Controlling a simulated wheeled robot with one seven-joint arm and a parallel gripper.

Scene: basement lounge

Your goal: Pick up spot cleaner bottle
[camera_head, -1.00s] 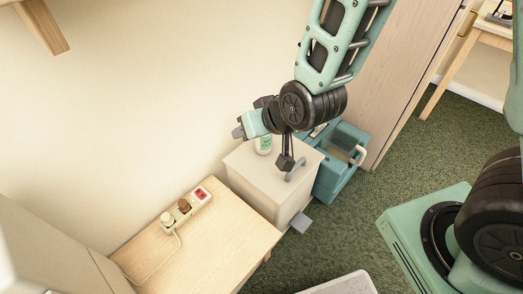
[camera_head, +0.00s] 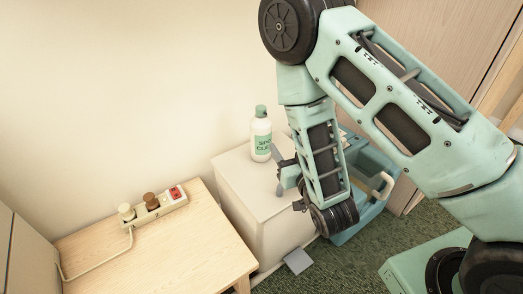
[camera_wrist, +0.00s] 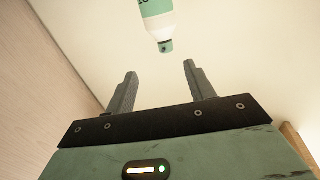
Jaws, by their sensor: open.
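The spot cleaner bottle (camera_head: 261,137) is white with a green cap and a green label. It stands upright on the far part of a pale cabinet top (camera_head: 240,188). My gripper (camera_head: 278,170) is open and empty, just right of the bottle and nearer the camera in the head view. In the wrist view the bottle (camera_wrist: 157,15) shows at the top edge, cap toward me, just beyond my open fingertips (camera_wrist: 160,68). Its lower part is cut off there. I see no contact between fingers and bottle.
A wooden table (camera_head: 150,245) with a power strip (camera_head: 153,207) stands at the left front. A teal box with a pale handle (camera_head: 380,187) stands right of the cabinet, partly behind my arm. The wall is close behind the bottle.

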